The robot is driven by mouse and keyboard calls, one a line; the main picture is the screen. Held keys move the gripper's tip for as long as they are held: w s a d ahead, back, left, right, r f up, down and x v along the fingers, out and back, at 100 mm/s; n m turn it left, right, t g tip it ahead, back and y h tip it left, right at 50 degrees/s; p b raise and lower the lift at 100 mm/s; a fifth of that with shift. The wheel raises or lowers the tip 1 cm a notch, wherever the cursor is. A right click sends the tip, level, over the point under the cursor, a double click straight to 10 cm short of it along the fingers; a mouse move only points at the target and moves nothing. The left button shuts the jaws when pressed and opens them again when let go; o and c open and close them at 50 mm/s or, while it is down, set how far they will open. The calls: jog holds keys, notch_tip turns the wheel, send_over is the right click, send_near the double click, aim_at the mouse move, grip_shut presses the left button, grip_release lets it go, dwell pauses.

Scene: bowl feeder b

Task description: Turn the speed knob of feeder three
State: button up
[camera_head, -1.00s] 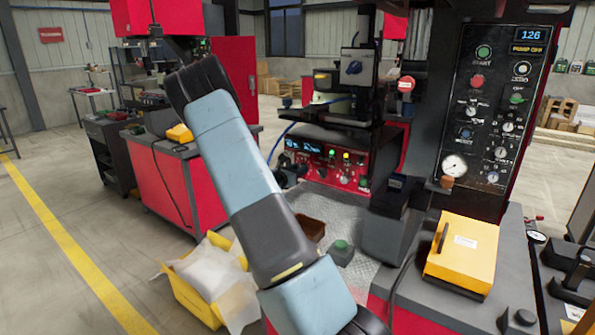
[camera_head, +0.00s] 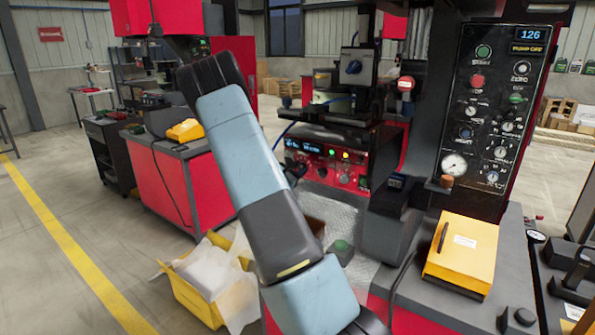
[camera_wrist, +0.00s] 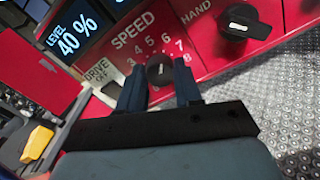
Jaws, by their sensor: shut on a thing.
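In the wrist view, the speed knob (camera_wrist: 160,71) is a small dark knob with a pale mark, below the white SPEED label and among the dial numbers. My gripper (camera_wrist: 160,82) has its two dark fingers on either side of the knob and is shut on it. The knob sits on a red control panel (camera_wrist: 205,42). The red panel also shows in the head view (camera_head: 318,151), with small displays, lit lamps and knobs. There my arm rises in front of it, and the fingers cannot be made out. No feeder number is readable.
In the wrist view, a larger black knob (camera_wrist: 238,22) labelled HAND is at the right, and a display (camera_wrist: 72,35) reads LEVEL 40 %. In the head view, a yellow box (camera_head: 462,254) and black gauge panel (camera_head: 487,110) stand right. A yellow crate (camera_head: 192,298) stands below left.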

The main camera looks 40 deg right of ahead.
jog(key=shift+m, duration=0.6)
jog(key=o, duration=1)
jog(key=shift+o, duration=0.2)
jog(key=v, duration=1.3)
jog(key=shift+s+a, duration=0.2)
jog(key=shift+a, duration=0.15)
